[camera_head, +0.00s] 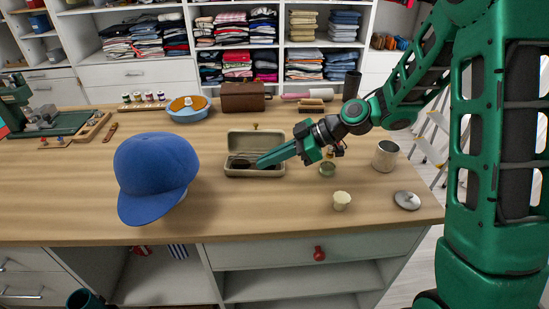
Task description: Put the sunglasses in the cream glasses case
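The cream glasses case (255,142) stands open on the wooden table, its lid raised at the back. Dark sunglasses (239,163) seem to lie in the left part of the case; they are small, and the case's front wall hides part of them. My gripper (261,163) reaches in from the right, its green fingertips at the case opening, close to the right end of the dark shape. The fingers overlap in this view, so I cannot tell whether they are open, shut or touching the sunglasses.
A blue cap (155,170) sits left of the case. A brown box (243,96) is behind. Bare table lies in front of the case.

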